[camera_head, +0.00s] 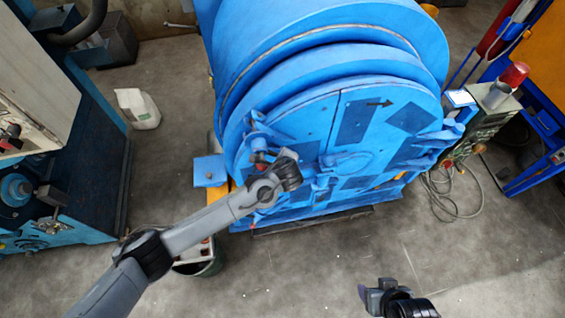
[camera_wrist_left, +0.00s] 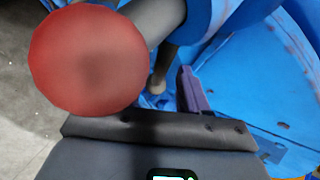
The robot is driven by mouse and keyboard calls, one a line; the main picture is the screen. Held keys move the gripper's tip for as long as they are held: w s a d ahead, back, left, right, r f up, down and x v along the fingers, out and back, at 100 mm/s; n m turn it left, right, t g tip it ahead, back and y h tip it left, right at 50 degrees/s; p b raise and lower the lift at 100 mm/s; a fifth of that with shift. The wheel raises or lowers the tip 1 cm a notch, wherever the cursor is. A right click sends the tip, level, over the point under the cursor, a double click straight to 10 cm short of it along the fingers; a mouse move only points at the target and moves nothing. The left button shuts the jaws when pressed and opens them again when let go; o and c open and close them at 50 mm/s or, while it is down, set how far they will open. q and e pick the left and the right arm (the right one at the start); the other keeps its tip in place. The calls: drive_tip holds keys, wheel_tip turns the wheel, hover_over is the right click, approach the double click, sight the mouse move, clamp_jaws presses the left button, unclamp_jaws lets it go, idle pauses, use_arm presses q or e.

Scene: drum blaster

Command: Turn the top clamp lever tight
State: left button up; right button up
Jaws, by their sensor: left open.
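The big blue drum blaster (camera_head: 330,130) has a round door facing me. In the left wrist view a clamp lever with a red ball knob (camera_wrist_left: 88,60) and a grey shaft (camera_wrist_left: 150,22) is very close to the camera. In the head view a bit of red at the door's left edge (camera_head: 259,157) may be this knob. My left gripper (camera_head: 264,165) is at that edge, mostly hidden by its own wrist. It is open; one dark purplish finger (camera_wrist_left: 192,90) shows to the right of the knob. Contact cannot be told. My right gripper (camera_head: 372,297) is low, well away from the drum.
A control box with a red beacon (camera_head: 514,75) stands right of the drum, with loose cables (camera_head: 450,195) on the floor. A blue and white machine (camera_head: 60,150) stands at the left. A dark bucket (camera_head: 202,262) sits below my left arm.

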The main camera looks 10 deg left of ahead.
use_arm(q)
drive_tip(key=v, duration=0.7)
drive_tip(key=shift+s+r+b, duration=0.2)
drive_tip(key=shift+s+b, duration=0.1)
drive_tip(key=shift+b, duration=0.1)
